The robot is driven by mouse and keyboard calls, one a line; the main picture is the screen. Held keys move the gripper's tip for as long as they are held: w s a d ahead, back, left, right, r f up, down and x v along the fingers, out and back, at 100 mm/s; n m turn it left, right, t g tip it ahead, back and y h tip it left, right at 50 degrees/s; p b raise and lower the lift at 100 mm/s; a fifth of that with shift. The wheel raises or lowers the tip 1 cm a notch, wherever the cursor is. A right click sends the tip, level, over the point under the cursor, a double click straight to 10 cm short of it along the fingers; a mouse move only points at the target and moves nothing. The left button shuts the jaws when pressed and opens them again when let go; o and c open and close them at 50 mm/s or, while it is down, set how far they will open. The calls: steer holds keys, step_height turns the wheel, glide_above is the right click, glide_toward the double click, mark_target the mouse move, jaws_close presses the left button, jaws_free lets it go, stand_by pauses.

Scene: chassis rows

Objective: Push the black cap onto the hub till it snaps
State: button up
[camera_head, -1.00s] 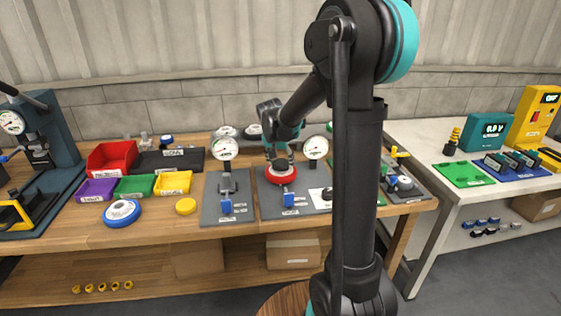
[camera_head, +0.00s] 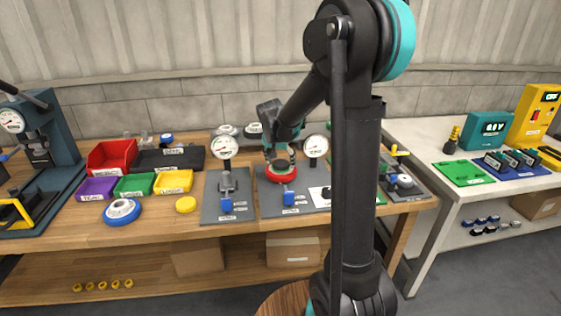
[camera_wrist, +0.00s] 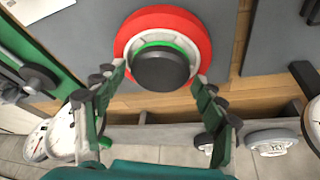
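The round black cap (camera_wrist: 160,69) sits over the middle of the red wheel (camera_wrist: 124,38), on its pale grey hub (camera_wrist: 190,35). A thin bright green arc shows along the cap's far edge. My gripper (camera_wrist: 157,80) is open, with one finger on each side of the cap and a visible gap to it. In the head view my gripper (camera_head: 281,154) hangs just above the cap (camera_head: 282,165) and the red wheel (camera_head: 279,174). I cannot tell from these views how deep the cap is seated.
The wheel's grey plate (camera_head: 300,202) has a blue clamp (camera_head: 289,198) in front and a dial gauge (camera_head: 316,146) behind. Another grey plate (camera_head: 211,209) with a dial gauge (camera_head: 224,147) lies to the left. Coloured bins (camera_head: 134,187) stand farther left.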

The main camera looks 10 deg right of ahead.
steer(key=shift+o, duration=0.7)
steer(key=shift+r, duration=0.1)
steer(key=v, duration=1.1)
steer(key=shift+r, duration=0.4)
steer(key=shift+s, duration=0.2)
steer(key=s+d+f+n+y, duration=0.1)
steer(key=s+d+f+n, duration=0.1)
steer(key=s+f, duration=0.7)
steer(key=s+d+f+n+y, duration=0.1)
steer(key=s+d+f+n, duration=0.2)
steer(key=s+f, duration=0.6)
steer(key=s+d, duration=0.1)
steer(key=s, duration=0.6)
steer(key=shift+s+d+n, duration=0.2)
steer(key=shift+s+n, duration=0.1)
steer(key=shift+s, duration=0.05)
